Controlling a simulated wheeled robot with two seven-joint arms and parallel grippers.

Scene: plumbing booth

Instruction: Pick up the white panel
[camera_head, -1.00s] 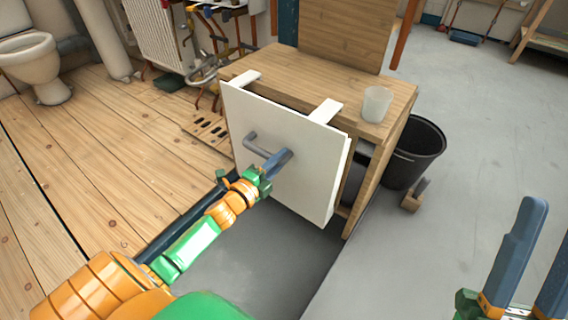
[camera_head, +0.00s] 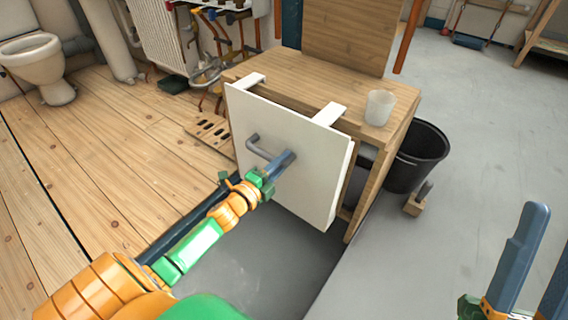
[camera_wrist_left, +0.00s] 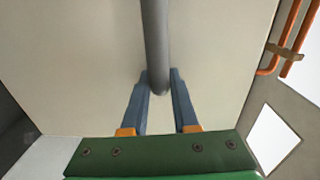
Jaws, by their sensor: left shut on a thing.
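The white panel (camera_head: 318,180) hangs upright at the front of the wooden bench, with two white hooks over the bench top's edge. A grey bar handle (camera_head: 262,150) stands out from its face. My left gripper (camera_head: 284,159) is shut on the handle's right part and hides some of it. In the left wrist view, the handle (camera_wrist_left: 155,40) runs down between the fingertips of the gripper (camera_wrist_left: 160,85), and the panel (camera_wrist_left: 90,65) fills the space behind. My right gripper (camera_head: 540,245) is at the lower right, fingers apart, empty and away from the panel.
The wooden bench (camera_head: 290,70) carries a clear cup (camera_head: 379,108) near its right corner. A black bucket (camera_head: 418,160) and a small brush (camera_head: 418,200) stand right of it. Pipes and a radiator are behind. Grey floor at right is open.

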